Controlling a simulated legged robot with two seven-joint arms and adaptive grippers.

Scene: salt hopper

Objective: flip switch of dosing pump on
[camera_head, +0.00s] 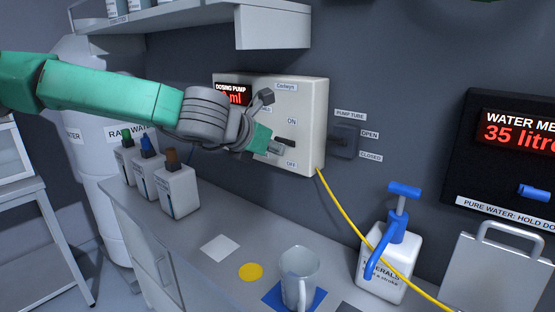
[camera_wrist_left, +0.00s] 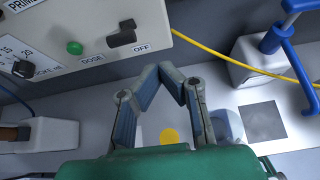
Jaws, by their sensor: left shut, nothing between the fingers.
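The dosing pump (camera_head: 313,115) is a pale box on the wall with a red display, partly covered by my left arm. Its black switch (camera_head: 287,142) sits between the ON label above and the OFF label below; its exact setting is hard to tell. My left gripper (camera_head: 278,149) is shut and empty, just in front of the pump's face by the switch. In the left wrist view its fingertips (camera_wrist_left: 162,70) meet below the panel, apart from the switch. My right gripper is not in view.
A clear mug (camera_head: 299,268) stands on a blue square. Several bottles (camera_head: 178,190) stand at the counter's left. A shelf (camera_head: 180,20) hangs above.

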